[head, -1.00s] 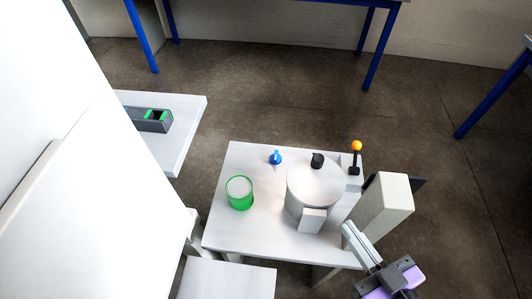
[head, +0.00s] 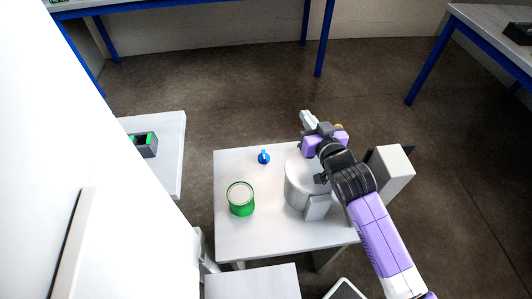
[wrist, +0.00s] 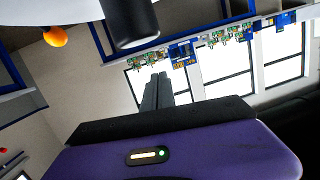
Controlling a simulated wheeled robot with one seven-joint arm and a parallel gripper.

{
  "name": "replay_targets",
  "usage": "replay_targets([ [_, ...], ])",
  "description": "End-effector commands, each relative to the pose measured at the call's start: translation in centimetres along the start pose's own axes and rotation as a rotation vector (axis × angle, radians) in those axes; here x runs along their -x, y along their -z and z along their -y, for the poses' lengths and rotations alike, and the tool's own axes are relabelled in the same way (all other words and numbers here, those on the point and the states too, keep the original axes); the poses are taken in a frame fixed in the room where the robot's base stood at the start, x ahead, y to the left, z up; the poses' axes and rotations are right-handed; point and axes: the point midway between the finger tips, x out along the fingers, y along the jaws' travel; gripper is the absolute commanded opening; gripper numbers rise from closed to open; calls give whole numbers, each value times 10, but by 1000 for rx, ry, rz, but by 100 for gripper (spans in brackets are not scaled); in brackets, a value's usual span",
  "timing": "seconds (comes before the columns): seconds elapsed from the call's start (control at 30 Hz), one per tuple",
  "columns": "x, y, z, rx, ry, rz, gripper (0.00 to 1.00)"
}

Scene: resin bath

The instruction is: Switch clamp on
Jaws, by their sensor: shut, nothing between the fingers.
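The lever's orange ball (head: 339,127) shows only as a sliver behind my arm in the head view. In the wrist view the orange ball (wrist: 54,36) is at upper left, well apart from my fingers. My gripper (wrist: 157,80) is shut and empty. In the head view my gripper (head: 306,117) is above the far side of the white round vessel (head: 297,190). The black knob (wrist: 133,22) is close in the wrist view, above my fingertips. My arm hides the lever's stem and base, and which part is the clamp cannot be told.
A white upright block (head: 390,172) stands right of the vessel, beside my arm. The table's left part is mostly clear.

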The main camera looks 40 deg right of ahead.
Motion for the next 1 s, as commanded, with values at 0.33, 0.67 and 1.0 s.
replay_targets([
  [0.33, -70, -32, -63, -412, -304, 259, 0],
  [0.67, -87, -74, -70, -873, -590, 538, 0],
  [1.0, -71, -92, 0, -1344, -886, 914, 0],
])
